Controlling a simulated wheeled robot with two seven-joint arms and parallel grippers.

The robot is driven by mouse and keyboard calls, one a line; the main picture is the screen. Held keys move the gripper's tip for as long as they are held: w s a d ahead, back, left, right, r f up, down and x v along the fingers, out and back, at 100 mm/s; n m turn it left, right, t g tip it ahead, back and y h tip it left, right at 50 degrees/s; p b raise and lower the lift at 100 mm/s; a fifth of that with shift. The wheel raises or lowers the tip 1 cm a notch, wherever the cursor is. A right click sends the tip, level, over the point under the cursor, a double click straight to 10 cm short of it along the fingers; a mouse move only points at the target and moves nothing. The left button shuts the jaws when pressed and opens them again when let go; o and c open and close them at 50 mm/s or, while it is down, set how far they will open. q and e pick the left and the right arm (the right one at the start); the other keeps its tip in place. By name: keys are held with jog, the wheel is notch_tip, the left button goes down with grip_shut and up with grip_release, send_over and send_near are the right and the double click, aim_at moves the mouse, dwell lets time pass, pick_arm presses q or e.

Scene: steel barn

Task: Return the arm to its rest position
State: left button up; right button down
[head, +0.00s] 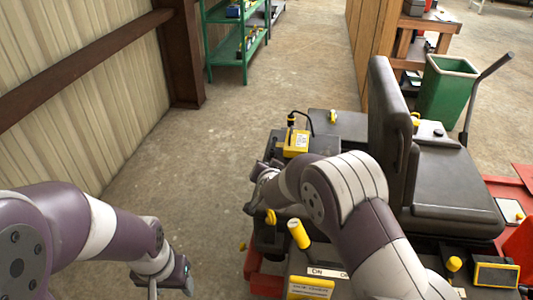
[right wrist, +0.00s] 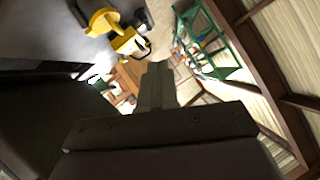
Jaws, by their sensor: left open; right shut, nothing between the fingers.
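My left gripper (head: 170,285) is low at the bottom left in the head view, open and empty above the concrete floor. My right arm reaches from the bottom right over a ride-on machine (head: 322,120) with a black seat. Its hand is at the machine's left side, partly hidden by my own forearm. In the right wrist view my right gripper (right wrist: 157,68) has its fingers together with nothing between them. A yellow part (head: 296,141) of the machine lies just beyond that hand. Whether the hand touches the machine cannot be told.
Yellow-topped levers (head: 298,234) stand close beside my right arm. A corrugated wall (head: 70,100) with a brown steel post (head: 181,55) is at the left. A green shelf (head: 228,50), a green bin (head: 445,90) and a wooden workbench (head: 431,24) stand farther back. Open floor lies between wall and machine.

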jog(key=s+f+n+g+y+p, duration=0.1)
jog(key=s+f+n+g, duration=0.4)
jog(key=s, duration=0.6)
jog(key=s+d+r+g+p, duration=0.1)
jog(key=s+d+r+g, duration=0.1)
jog(key=s+d, duration=0.2)
jog(key=s+d+r+n+g+p, duration=0.1)
jog(key=s+d, duration=0.3)
jog(key=s, duration=0.4)
jog(key=s+d+r+g+h+p, duration=0.1)
jog(key=s+d+r+g+p, duration=0.1)
jog(key=s, duration=0.5)
jog(key=shift+d+r+g, duration=0.7)
jog(key=shift+d+r, duration=0.1)
jog(key=shift+d, duration=0.2)
jog(key=s+d+r+p, duration=0.2)
jog(key=s+d+r, duration=0.1)
jog(key=d+r, duration=0.1)
jog(key=shift+s+d+r+m+h, duration=0.3)
jog(key=shift+r+h, duration=0.1)
jog(key=shift+r, duration=0.2)
